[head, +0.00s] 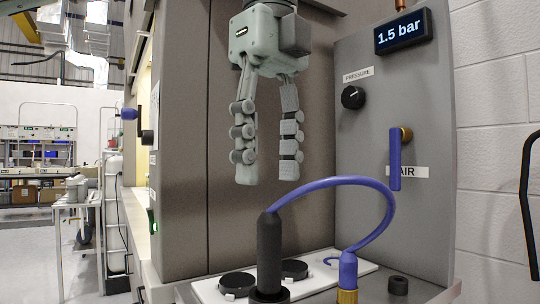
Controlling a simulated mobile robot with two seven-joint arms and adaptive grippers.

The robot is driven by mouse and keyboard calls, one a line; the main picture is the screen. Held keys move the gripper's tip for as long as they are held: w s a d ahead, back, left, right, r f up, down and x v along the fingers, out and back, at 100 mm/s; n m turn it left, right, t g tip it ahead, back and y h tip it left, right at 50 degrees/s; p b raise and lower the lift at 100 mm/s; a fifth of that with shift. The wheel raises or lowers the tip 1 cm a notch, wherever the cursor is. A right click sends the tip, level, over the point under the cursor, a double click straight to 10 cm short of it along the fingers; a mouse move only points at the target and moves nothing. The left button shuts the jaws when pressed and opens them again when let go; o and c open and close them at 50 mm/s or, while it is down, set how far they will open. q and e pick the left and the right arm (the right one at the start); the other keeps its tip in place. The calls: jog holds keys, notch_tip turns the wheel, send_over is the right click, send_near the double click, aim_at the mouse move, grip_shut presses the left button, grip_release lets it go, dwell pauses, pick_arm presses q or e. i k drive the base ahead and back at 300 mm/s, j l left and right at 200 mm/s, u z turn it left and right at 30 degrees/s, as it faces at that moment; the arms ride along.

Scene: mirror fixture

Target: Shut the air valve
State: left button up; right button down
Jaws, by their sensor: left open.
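The air valve is a blue lever (395,160) on a brass stem (406,134), mounted on the grey side panel. The lever hangs straight down and partly covers a white label reading AIR (409,171). My left gripper (267,172) is open and empty, with its fingers pointing down. In the picture it is to the left of the lever and clearly apart from it. My right gripper is not in view.
A display (403,32) reads 1.5 bar, above a black pressure knob (353,97). A blue hose (340,182) arches below my fingers between a black upright nozzle (270,250) and a brass fitting (347,296). A white plate (325,270) lies beneath.

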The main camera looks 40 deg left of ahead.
aim_at(398, 134)
jog(key=k, duration=1)
